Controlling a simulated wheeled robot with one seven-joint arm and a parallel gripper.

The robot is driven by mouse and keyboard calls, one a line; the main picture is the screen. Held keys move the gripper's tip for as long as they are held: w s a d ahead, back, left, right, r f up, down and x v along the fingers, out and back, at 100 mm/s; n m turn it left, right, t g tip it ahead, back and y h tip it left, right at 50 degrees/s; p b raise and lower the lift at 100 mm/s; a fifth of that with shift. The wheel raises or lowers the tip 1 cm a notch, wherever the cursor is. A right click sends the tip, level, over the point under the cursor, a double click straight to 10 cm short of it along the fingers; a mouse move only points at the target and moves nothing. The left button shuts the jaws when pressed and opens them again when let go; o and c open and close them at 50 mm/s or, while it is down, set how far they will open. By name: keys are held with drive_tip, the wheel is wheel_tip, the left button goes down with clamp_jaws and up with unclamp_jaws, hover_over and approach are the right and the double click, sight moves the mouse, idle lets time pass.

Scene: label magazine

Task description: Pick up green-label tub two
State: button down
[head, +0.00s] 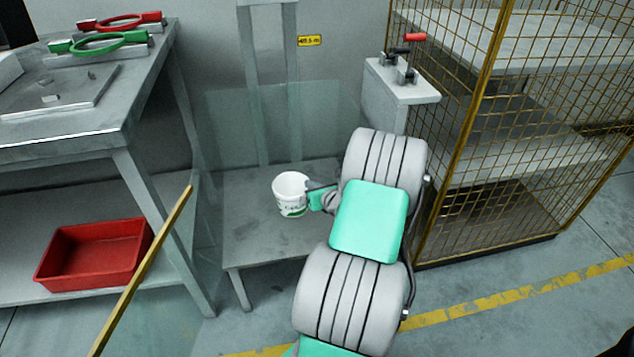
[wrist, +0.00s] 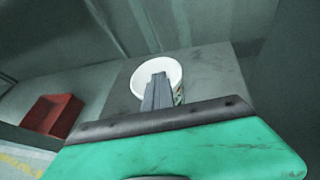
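A white tub (head: 291,192) with a green label low on its side is at the grey low stand, open end up. Whether it rests on the stand or hangs just above it, I cannot tell. My gripper (head: 308,189) reaches it from the right, at its upper edge. In the wrist view, the round white rim of the tub (wrist: 142,70) is around the dark fingers of my gripper (wrist: 158,78). The fingers are close together and look shut on the near wall. The tub's number cannot be read.
The grey low stand (head: 250,235) has bare room around the tub. A yellow wire cage (head: 490,150) stands at right, beside a grey post with levers (head: 402,85). At left is a workbench (head: 60,125) with red and green rings; a red bin (head: 95,255) sits below.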

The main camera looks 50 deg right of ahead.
drive_tip(key=s+a+r+p, duration=0.2)
drive_tip(key=a+r, duration=0.3)
drive_tip(key=a, duration=0.4)
drive_tip(key=shift+s+r+p, duration=0.2)
drive_tip(key=shift+p, duration=0.35)
drive_tip(key=c, duration=2.2)
unclamp_jaws()
drive_tip(key=shift+c, duration=2.2)
unclamp_jaws()
